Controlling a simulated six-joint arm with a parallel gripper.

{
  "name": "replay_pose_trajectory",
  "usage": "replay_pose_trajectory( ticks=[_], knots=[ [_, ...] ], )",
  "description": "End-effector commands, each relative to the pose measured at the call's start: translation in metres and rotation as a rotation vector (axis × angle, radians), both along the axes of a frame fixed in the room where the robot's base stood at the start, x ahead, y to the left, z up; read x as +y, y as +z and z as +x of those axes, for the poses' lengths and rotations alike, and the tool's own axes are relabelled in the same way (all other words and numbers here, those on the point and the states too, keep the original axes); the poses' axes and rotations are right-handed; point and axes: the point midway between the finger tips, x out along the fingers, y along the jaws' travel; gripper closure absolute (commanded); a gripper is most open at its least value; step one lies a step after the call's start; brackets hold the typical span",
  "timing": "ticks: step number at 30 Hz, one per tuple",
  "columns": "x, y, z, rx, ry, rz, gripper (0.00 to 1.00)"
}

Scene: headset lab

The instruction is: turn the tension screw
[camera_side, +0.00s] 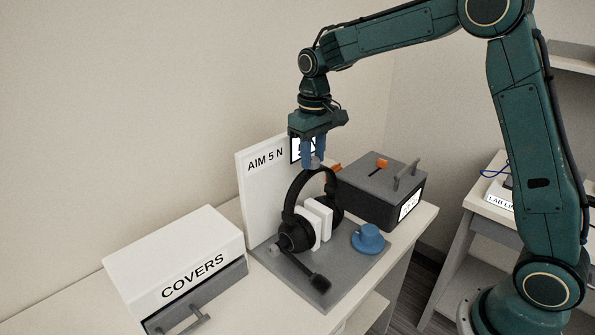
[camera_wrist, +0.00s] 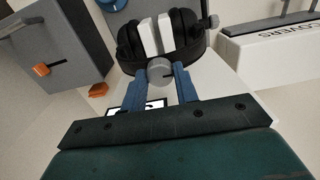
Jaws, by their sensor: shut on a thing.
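The tension screw is a grey round knob (camera_wrist: 160,71) at the top of the headset's headband. My gripper (camera_side: 314,163) comes down from above, and its blue fingers (camera_wrist: 161,80) are shut on the knob. The black headset (camera_side: 297,224) stands upright, with white pads (camera_side: 318,222) between its ear cups and a microphone boom toward the front. A white panel marked "AIM 5 N" (camera_side: 265,159) stands behind it. A small display (camera_side: 295,149) on the panel is mostly hidden by my gripper; in the wrist view its reading is cut off.
A white and grey box marked "COVERS" (camera_side: 193,262), with a drawer handle, stands at the left. A dark grey box (camera_side: 376,192) with an orange slider and a handle stands at the right. A blue round piece (camera_side: 368,239) sits on the grey base plate (camera_side: 345,272).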

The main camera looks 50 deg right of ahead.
Motion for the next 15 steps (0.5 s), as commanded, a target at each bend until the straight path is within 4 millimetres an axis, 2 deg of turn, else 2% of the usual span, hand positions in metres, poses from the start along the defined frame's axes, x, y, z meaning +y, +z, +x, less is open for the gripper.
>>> replay_pose_trajectory(
  ticks=[9, 10, 13, 15],
  knots=[
    [0.0003, 0.0008, -0.0005, 0.001, 0.001, 0.000, 0.93],
    [0.0003, 0.0008, -0.0005, 0.001, 0.001, 0.000, 0.67],
    [0.0002, 0.0007, -0.0004, 0.000, 0.001, 0.000, 0.49],
    [0.0002, 0.0005, -0.0003, 0.000, 0.000, 0.000, 0.49]
  ],
)
